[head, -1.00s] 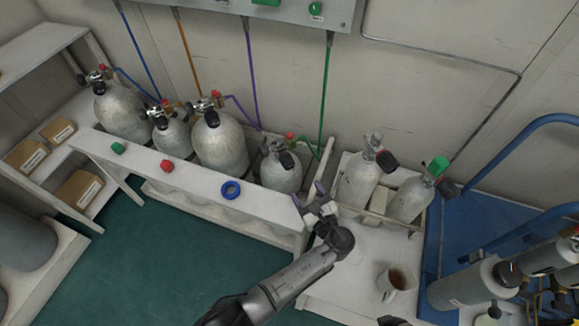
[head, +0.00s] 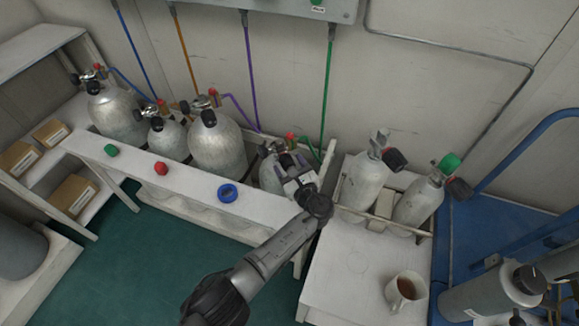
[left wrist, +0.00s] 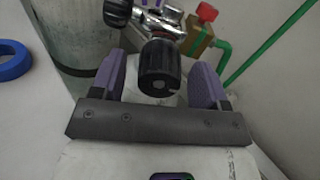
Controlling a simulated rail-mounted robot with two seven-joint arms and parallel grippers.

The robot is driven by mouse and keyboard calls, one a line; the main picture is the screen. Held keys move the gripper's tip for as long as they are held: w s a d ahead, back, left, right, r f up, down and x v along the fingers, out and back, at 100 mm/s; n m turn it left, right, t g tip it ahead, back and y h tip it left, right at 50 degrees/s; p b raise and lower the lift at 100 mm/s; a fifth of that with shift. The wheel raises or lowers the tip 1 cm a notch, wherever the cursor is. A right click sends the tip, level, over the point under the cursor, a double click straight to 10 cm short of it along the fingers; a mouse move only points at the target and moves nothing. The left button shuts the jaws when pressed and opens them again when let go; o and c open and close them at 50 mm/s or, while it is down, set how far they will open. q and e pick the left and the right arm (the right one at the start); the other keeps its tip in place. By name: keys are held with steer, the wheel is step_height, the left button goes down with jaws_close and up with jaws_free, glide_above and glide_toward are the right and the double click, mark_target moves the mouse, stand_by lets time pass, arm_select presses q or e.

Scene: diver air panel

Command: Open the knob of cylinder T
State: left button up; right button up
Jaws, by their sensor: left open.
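A grey cylinder with a green hose (head: 270,180) stands at the right end of the rack, partly hidden by my left gripper (head: 288,164). No letter T can be read on any cylinder. My left gripper is open at this cylinder's valve. In the left wrist view, its two purple fingers (left wrist: 157,80) stand on either side of a round black knob (left wrist: 159,66), with a gap visible on each side. A second black knob (left wrist: 118,11) is at the upper left, beyond the left finger. A brass block with a red cap (left wrist: 206,14) joins the green hose. My right gripper is out of view.
Several other cylinders (head: 217,150) stand in the rack to the left. Two cylinders (head: 365,185) and a mug (head: 405,289) are at the right.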

arm_select(q)
steer(key=c, duration=0.9)
steer(key=n, duration=0.2)
steer(key=shift+f+n+b, duration=0.1)
steer(key=shift+n+b, duration=0.2)
steer(key=shift+n, duration=0.1)
steer(key=shift+n+b, duration=0.55)
steer(key=shift+n, duration=1.45)
